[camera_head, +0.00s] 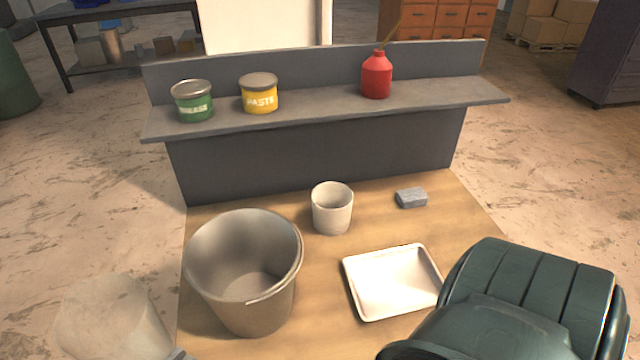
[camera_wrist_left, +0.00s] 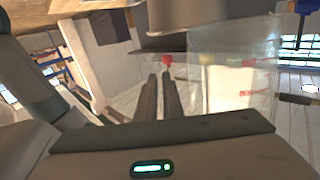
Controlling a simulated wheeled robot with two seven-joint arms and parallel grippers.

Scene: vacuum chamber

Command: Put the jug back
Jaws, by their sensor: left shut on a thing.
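The translucent jug (camera_head: 112,318) is at the lower left of the head view, beside the bench's left edge and partly cut off by the frame. In the left wrist view the see-through jug (camera_wrist_left: 238,80) shows to the right of my left gripper (camera_wrist_left: 161,80). The fingers are close together and shut on the jug; its handle and the exact grip are hard to make out. My right gripper is not in view.
The wooden bench top (camera_head: 320,270) holds a large grey bucket (camera_head: 245,305), a small cup (camera_head: 332,212), a white tray (camera_head: 392,284) and a grey block (camera_head: 411,198). The raised shelf (camera_head: 320,97) behind carries a green tin (camera_head: 193,103), yellow tin (camera_head: 259,95) and red bottle (camera_head: 377,77).

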